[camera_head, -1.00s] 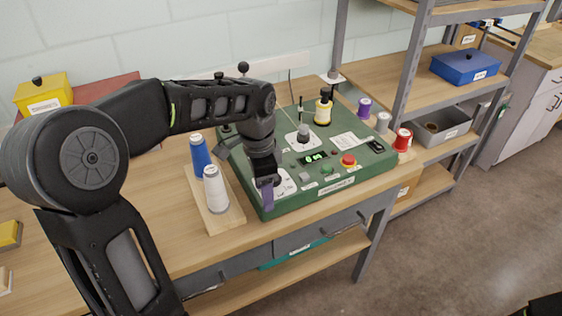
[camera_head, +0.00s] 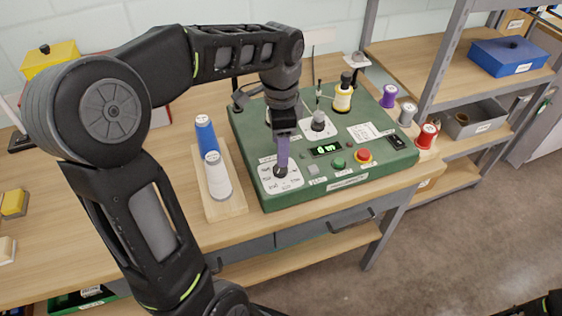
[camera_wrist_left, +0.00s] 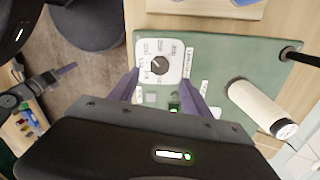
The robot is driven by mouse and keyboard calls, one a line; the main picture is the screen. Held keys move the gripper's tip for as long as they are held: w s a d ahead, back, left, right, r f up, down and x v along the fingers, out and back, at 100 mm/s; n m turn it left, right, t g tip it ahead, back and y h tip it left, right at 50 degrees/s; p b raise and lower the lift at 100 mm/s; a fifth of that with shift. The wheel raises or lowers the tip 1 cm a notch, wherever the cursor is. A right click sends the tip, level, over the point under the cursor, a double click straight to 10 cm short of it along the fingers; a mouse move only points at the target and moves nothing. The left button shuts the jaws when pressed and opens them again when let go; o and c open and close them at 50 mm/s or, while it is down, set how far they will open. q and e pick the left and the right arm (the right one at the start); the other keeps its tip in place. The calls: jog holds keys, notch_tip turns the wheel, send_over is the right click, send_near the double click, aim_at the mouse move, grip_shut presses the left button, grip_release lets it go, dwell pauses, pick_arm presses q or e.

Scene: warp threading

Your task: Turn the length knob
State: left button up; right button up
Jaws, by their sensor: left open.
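The length knob (camera_head: 281,171) is a small black knob on a white dial plate at the front left of the green machine (camera_head: 240,130). It also shows in the left wrist view (camera_wrist_left: 157,66). My left gripper (camera_head: 282,162) points down over the dial. In the left wrist view its purple fingers (camera_wrist_left: 160,80) are apart and empty, with the knob between and just beyond their tips. I cannot tell whether they touch it. My right gripper (camera_wrist_left: 66,71) shows small at the left of the wrist view; its jaw state is unclear.
A wooden stand with blue (camera_head: 205,134) and white (camera_head: 217,176) thread cones is left of the machine. A red emergency button (camera_head: 363,155), green button (camera_head: 338,163) and lit display (camera_head: 326,149) are right of the dial. A yellow spool (camera_head: 343,97) stands at the back.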

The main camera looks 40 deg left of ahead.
aim_at(280, 172)
pick_arm(q)
notch_tip(280, 172, down, 7)
jog(key=shift+r+p, duration=0.15)
jog(key=shift+p, duration=0.25)
jog(key=shift+c, duration=0.5)
grip_shut()
